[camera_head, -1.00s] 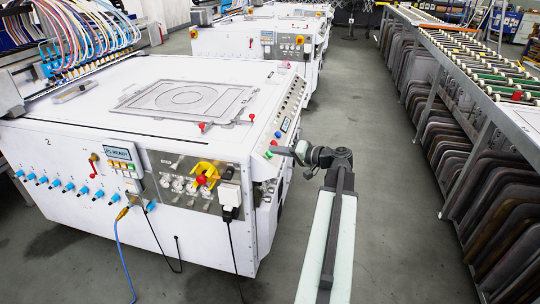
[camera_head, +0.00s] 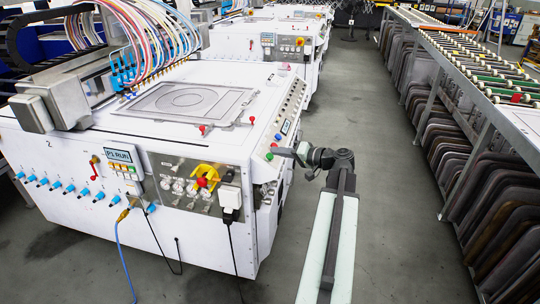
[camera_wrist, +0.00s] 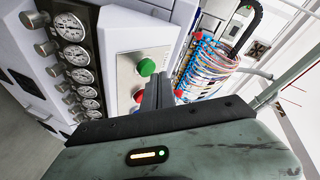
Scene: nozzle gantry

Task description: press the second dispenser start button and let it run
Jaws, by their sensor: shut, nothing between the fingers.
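The machine marked 2 (camera_head: 70,180) is a white cabinet. Its front display (camera_head: 120,155) reads "P1 RUN". A green button (camera_head: 269,155) sits on the panel at its right corner; it also shows in the wrist view (camera_wrist: 147,67). My gripper (camera_head: 281,151) is shut and empty, with its tip at or close beside the green button. In the wrist view my gripper's fingers (camera_wrist: 157,82) point at the button panel, and I cannot tell whether they touch the button. A red button (camera_wrist: 139,96) is partly hidden beside them. The nozzle gantry (camera_head: 65,95) with coloured hoses stands over the machine's left side.
Round gauges (camera_wrist: 75,58) line the cabinet in the wrist view. A yellow and red switch (camera_head: 206,174) is on the front. A roller rack (camera_head: 470,75) with hanging panels is on the right. The grey aisle floor (camera_head: 375,130) between is clear.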

